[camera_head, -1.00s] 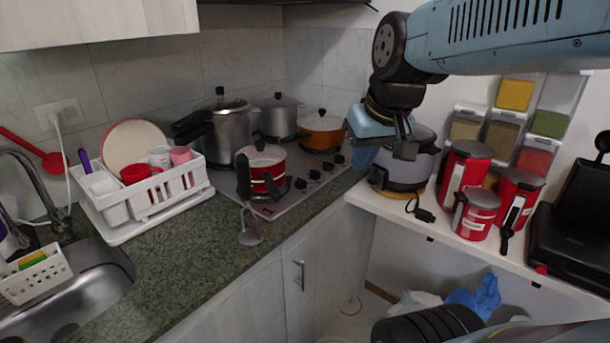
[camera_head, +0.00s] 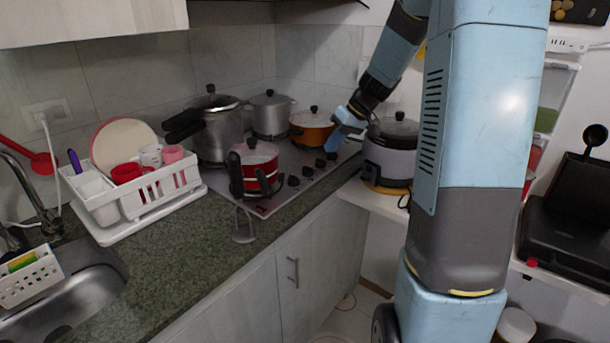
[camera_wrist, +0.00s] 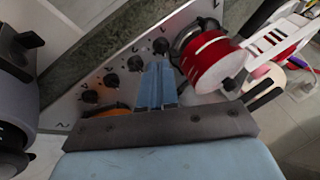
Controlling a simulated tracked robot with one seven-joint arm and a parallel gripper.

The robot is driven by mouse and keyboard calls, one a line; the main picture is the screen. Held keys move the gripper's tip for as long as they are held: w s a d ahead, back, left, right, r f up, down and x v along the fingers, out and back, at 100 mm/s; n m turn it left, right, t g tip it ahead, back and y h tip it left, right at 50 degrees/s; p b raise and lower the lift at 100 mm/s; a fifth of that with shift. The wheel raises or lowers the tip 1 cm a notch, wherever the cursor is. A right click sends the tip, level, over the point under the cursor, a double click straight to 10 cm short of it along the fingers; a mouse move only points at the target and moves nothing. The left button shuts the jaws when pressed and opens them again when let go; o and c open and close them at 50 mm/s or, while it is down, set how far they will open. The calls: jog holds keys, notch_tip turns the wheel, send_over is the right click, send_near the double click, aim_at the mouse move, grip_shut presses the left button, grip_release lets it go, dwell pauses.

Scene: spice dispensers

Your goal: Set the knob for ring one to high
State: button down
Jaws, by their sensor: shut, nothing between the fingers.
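The hob (camera_head: 268,206) carries a row of black knobs (camera_head: 307,171) along its front edge. My gripper (camera_head: 335,142) is over the right end of this row, left of the grey cooker. In the wrist view my blue fingers (camera_wrist: 157,72) are shut and empty. Their tips point at the hob panel between one knob (camera_wrist: 161,45) and a second knob (camera_wrist: 135,62). More knobs (camera_wrist: 111,80) run down to the left. I cannot tell whether the tips touch a knob. The ring labels and knob settings are too small to read.
A red pot (camera_head: 256,170) stands close to the knobs, also near my fingers in the wrist view (camera_wrist: 208,60). An orange pot (camera_head: 313,127) is behind. A grey cooker (camera_head: 389,155) stands right. A white dish rack (camera_head: 135,190) is left. My arm hides much of the shelf.

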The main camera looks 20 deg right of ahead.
aim_at(299, 183)
jog(key=w+d+f+y, duration=0.1)
jog(key=w+d+f, duration=0.2)
jog(key=w+f, duration=0.2)
jog(key=x, duration=0.9)
jog(key=shift+w+a+f, duration=0.1)
jog(key=shift+a+f, duration=0.15)
jog(key=shift+a, duration=0.05)
jog(key=shift+s+a+r, duration=0.1)
jog(key=shift+s+a, duration=0.1)
jog(key=shift+a, duration=0.4)
jog(key=shift+s+a+r, duration=0.1)
jog(key=shift+s+a, duration=0.1)
jog(key=shift+a, duration=0.35)
jog(key=shift+s+a, duration=0.15)
jog(key=shift+a, duration=0.5)
jog(key=shift+d+t, duration=0.2)
jog(key=shift+t, duration=0.1)
